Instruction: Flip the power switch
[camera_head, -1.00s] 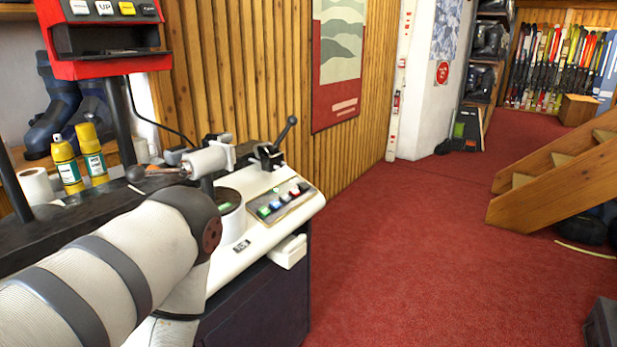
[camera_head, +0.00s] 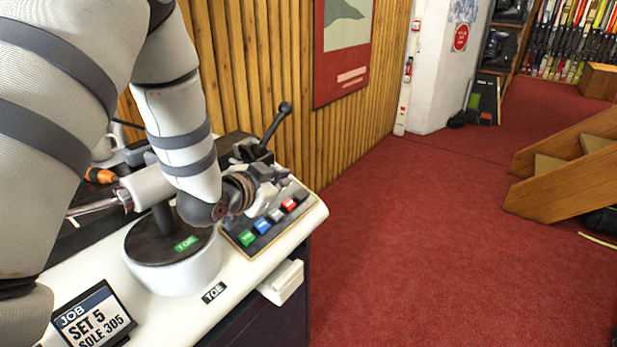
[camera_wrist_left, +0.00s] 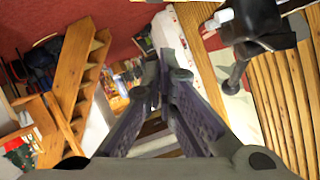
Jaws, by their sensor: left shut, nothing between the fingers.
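A switch panel (camera_head: 252,245) with a row of coloured rockers sits on the right end of the white bench machine. The row shows a green rocker (camera_head: 246,238), a blue rocker (camera_head: 262,226), a dark one and a red rocker (camera_head: 289,205); I cannot read which is power. My left gripper (camera_head: 279,173) is shut and empty above the far end of the panel, partly hiding it. In the left wrist view its fingers (camera_wrist_left: 165,75) meet at the tips. Contact with a rocker cannot be told. My right gripper is not in view.
A black lever with a ball knob (camera_head: 285,108) stands just behind the gripper; dark lever parts also show in the left wrist view (camera_wrist_left: 265,35). A round toe stand (camera_head: 172,272) and a job display (camera_head: 93,318) are nearer. Open red carpet (camera_head: 420,250) lies to the right.

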